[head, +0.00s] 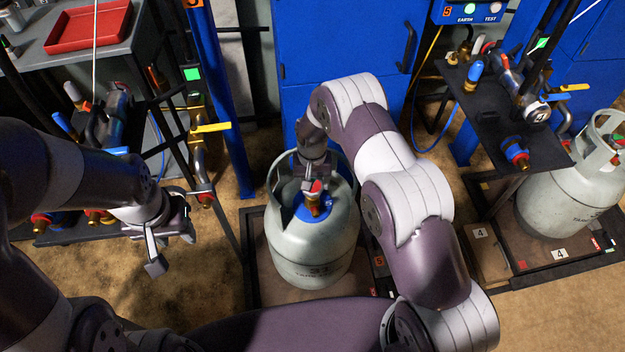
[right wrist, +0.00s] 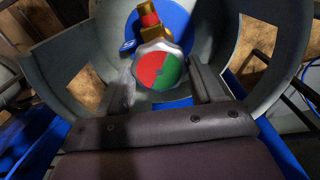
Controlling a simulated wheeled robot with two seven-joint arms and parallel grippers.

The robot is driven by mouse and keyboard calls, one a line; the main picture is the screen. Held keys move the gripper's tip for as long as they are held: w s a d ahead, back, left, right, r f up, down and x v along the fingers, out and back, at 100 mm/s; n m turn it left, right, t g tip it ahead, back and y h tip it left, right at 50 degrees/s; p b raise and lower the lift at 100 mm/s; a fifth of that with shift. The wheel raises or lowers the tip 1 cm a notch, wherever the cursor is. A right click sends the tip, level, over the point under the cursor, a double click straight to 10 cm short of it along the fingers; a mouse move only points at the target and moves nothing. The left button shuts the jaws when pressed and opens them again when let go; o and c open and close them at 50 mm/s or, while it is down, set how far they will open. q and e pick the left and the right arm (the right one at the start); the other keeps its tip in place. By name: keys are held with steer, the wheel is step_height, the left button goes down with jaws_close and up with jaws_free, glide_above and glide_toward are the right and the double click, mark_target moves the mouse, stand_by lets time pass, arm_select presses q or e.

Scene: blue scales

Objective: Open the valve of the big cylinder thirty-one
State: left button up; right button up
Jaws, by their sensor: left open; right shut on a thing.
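My right gripper (head: 314,172) reaches inside the collar and is shut on the handwheel, one finger each side in the right wrist view (right wrist: 160,90). My left gripper (head: 165,245) is open and empty, left of the cylinder.
Another grey cylinder (head: 575,195) stands at the right by a label 4. Black stands with pipes and yellow levers (head: 210,127) flank the middle. A blue cabinet (head: 345,50) is behind. A red tray (head: 88,27) sits on a grey bench (head: 140,50).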

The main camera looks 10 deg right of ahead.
steer(key=n, duration=0.6)
steer(key=shift+a, duration=0.1)
steer(key=n, duration=0.6)
steer(key=shift+a+n, duration=0.1)
steer(key=shift+n, duration=0.3)
steer(key=n, duration=0.6)
steer(key=shift+s+r, duration=0.1)
steer(key=n, duration=0.5)
steer(key=shift+s+n, duration=0.1)
steer(key=shift+n, duration=0.3)
steer(key=o, duration=1)
steer(key=shift+o, duration=0.2)
step_height(320, 180, up, 13)
steer(key=p, duration=0.2)
steer(key=shift+f, duration=0.2)
